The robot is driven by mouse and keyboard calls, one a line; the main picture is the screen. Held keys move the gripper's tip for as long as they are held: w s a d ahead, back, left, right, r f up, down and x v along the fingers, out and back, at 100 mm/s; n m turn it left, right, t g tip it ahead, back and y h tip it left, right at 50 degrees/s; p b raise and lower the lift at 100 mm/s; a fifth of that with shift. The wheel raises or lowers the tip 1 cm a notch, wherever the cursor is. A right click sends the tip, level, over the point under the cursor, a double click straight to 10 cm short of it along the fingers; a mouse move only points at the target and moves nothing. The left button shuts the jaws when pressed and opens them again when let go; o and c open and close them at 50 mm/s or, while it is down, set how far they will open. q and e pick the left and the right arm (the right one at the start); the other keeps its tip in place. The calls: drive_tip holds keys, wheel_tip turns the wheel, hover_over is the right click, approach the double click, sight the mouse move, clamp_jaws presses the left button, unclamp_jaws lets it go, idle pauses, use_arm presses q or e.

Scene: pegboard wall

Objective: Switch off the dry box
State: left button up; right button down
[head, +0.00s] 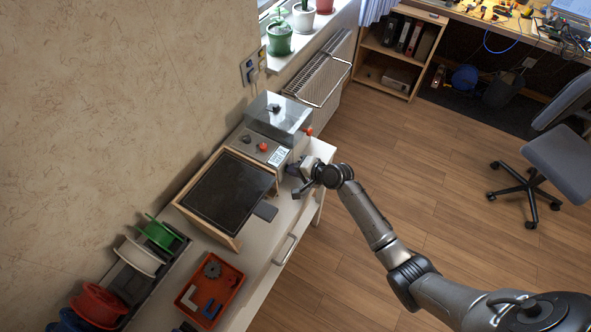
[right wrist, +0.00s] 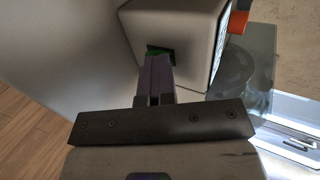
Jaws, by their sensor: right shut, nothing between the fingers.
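The dry box is a grey housing (head: 255,150) with a clear lid (head: 278,118), a lit display (head: 278,156) and an orange-red knob (head: 262,146) on top. In the right wrist view its pale side face (right wrist: 185,25) fills the upper middle. A dark switch with a green part (right wrist: 157,50) sits in that face, mostly hidden behind my fingertips. My right gripper (head: 294,170) is shut and empty at this side of the box. Its closed fingers (right wrist: 157,70) point at the switch and seem to touch it; I cannot tell whether it is pressed. My left gripper is out of view.
A black-topped plate in a wooden frame (head: 228,195) stands beside the box on the white cabinet. A red tray (head: 210,290) with small parts and a rack of spools (head: 137,257) lie nearer. A radiator (head: 322,77) is behind.

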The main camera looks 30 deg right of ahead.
drive_tip(key=shift+w+a+r, duration=0.1)
drive_tip(key=shift+w+r, duration=0.05)
drive_tip(key=shift+r, duration=0.25)
drive_tip(key=shift+r+p, duration=0.15)
drive_tip(key=shift+p, duration=0.15)
drive_tip(key=p+v, duration=0.5)
drive_tip(key=v, duration=0.8)
drive_tip(key=shift+r, duration=0.4)
drive_tip(key=shift+f, duration=0.1)
drive_tip(key=shift+s+a+f+g+h+b, duration=0.1)
drive_tip(key=shift+s+f+g+h+b, duration=0.35)
drive_tip(key=shift+g, duration=0.35)
